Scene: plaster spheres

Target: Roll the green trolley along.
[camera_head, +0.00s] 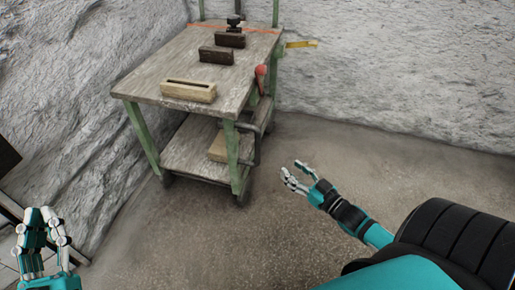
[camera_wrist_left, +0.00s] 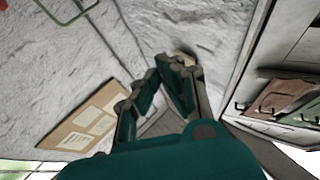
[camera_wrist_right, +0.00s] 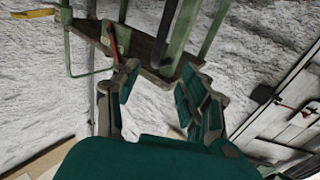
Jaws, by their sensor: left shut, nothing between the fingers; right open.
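The green trolley (camera_head: 231,155) stands against the rough wall in the head view, with a worn wooden top (camera_head: 150,82) and a lower shelf (camera_head: 185,155). Wooden blocks lie on its top. My right gripper (camera_head: 296,176) is open and empty, to the right of the trolley's near leg and apart from it. In the right wrist view the trolley's green frame (camera_wrist_right: 182,35) shows beyond the open fingers (camera_wrist_right: 155,95). My left gripper (camera_head: 45,222) is shut and empty at the lower left, well apart from the trolley. It also shows in the left wrist view (camera_wrist_left: 170,68).
A light block (camera_head: 188,91) and dark blocks (camera_head: 216,55) sit on the trolley top. A red-headed tool (camera_head: 261,72) hangs at its right edge. Another block (camera_head: 218,148) lies on the shelf. Bare floor (camera_head: 300,235) is free in front and to the right.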

